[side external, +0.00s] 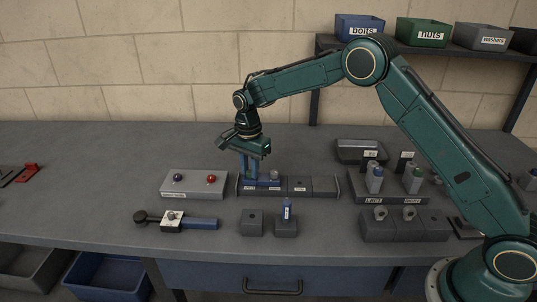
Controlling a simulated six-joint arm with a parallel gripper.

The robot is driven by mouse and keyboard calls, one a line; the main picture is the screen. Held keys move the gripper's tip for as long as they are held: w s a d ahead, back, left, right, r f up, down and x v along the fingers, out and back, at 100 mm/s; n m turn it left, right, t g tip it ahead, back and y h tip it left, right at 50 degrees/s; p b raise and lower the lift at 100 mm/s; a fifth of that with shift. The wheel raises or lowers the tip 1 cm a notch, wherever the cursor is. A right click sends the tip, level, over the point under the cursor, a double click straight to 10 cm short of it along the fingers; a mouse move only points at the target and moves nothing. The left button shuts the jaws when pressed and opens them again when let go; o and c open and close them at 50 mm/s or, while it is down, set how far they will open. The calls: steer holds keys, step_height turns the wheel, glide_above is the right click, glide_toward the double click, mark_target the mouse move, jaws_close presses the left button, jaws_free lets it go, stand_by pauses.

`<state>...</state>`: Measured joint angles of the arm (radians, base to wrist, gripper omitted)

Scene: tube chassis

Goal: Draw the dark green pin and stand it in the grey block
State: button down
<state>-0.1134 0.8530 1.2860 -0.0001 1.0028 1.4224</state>
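My gripper (250,182) points down at the left part of a dark strip of labelled blocks (325,187). Its fingertips are close to a blue piece on that strip, beside a short grey peg (274,175). I cannot tell whether they are apart or closed on anything. No dark green pin can be made out for certain. A green-marked cylinder (413,180) stands in the dark holder labelled for the right side. Two small dark grey blocks stand in front of the strip. The left one (251,224) has a bare top; a blue pin (287,210) stands upright at the right one (286,228).
A light grey box (194,188) with a blue and a red knob stands left of the strip. A blue-handled tool (199,223) lies in front of it. A blue-marked cylinder (374,178) and dark blocks (430,228) are on the right.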

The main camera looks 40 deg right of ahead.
steer(key=shift+r, duration=0.15)
steer(key=shift+r, duration=2.75)
steer(key=s+a+r, duration=0.2)
steer(key=s+a, duration=0.7)
steer(key=s, duration=0.3)
steer(key=shift+a+r, duration=0.2)
steer(key=shift+r, duration=0.05)
steer(key=shift+s+f, duration=0.1)
steer(key=shift+f, duration=1.5)
steer(key=shift+f, duration=2.3)
